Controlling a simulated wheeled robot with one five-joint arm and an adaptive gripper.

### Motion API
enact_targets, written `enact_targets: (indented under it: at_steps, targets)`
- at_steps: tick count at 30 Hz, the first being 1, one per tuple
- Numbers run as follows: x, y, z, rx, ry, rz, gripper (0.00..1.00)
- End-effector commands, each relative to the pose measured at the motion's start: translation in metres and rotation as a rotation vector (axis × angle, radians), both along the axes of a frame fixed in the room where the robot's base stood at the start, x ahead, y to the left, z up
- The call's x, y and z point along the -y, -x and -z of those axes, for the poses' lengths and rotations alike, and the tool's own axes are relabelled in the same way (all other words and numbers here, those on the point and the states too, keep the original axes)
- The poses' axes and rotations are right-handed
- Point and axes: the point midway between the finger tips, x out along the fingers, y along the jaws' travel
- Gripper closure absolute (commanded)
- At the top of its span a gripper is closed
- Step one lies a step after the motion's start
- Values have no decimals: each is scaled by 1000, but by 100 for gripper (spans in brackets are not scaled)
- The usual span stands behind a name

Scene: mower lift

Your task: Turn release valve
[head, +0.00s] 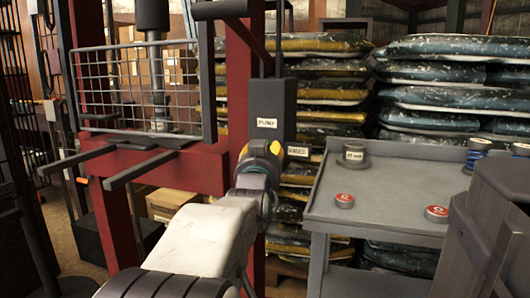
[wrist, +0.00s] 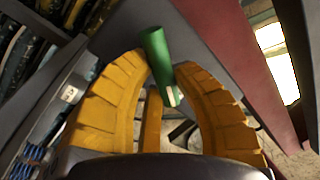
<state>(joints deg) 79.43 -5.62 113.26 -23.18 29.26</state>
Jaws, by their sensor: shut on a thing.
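The release valve shows in the wrist view as a green cylindrical handle (wrist: 157,52), tilted in the picture. My gripper (wrist: 163,72) has its yellow fingers closed around it, one on each side, near the lower part of the handle. In the head view my gripper (head: 262,150) is at the grey pump box (head: 276,100) labelled PUMP, just below that label. A small white label (head: 298,151) sits just right of my gripper; its text is hard to read. The valve itself is hidden behind my gripper and arm in the head view.
A red press frame (head: 160,168) with a wire guard (head: 140,90) and protruding bars stands left. A grey table (head: 400,190) with red-topped tins (head: 344,200) and a round grey part (head: 355,160) is right. Stacked bags (head: 430,95) fill the back.

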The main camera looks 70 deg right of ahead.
Motion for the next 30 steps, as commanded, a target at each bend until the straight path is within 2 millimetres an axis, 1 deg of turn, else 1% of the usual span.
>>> enact_targets:
  at_steps: [2,3,12,20,23,26,30]
  targets:
    - [0,1,-1,0,3,3,100]
    - [0,1,-1,0,3,3,75]
    - [0,1,-1,-2,2,2,48]
    - [0,1,0,-2,1,2,48]
    - [-4,1,0,-2,2,1,48]
    - [-12,3,0,-2,2,1,48]
    - [-32,7,2,-1,3,2,48]
